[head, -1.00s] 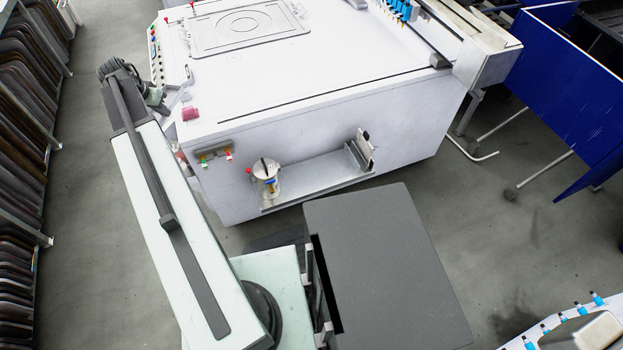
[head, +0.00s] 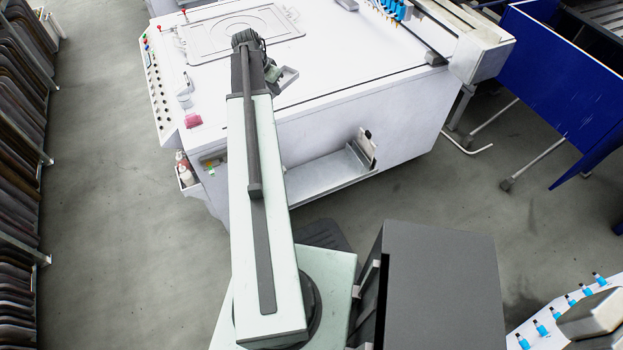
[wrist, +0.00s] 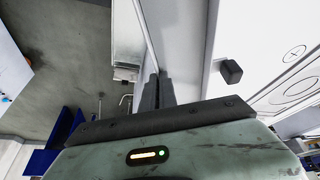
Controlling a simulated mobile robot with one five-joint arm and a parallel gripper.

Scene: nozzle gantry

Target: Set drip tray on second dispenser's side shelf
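The drip tray (head: 287,77) is a small pale grey tray at the end of my arm in the head view. My gripper (head: 270,73) is shut on its edge and holds it by the near top edge of the white machine. In the wrist view the dark fingers of my gripper (wrist: 157,92) are close together on a thin pale rim. The side shelf (head: 325,176) is a metal ledge low on the machine's near side, with an upright bracket (head: 362,150) at its right end.
Blue panels (head: 560,90) stand at the right, a rack of dark boards (head: 20,150) at the left.

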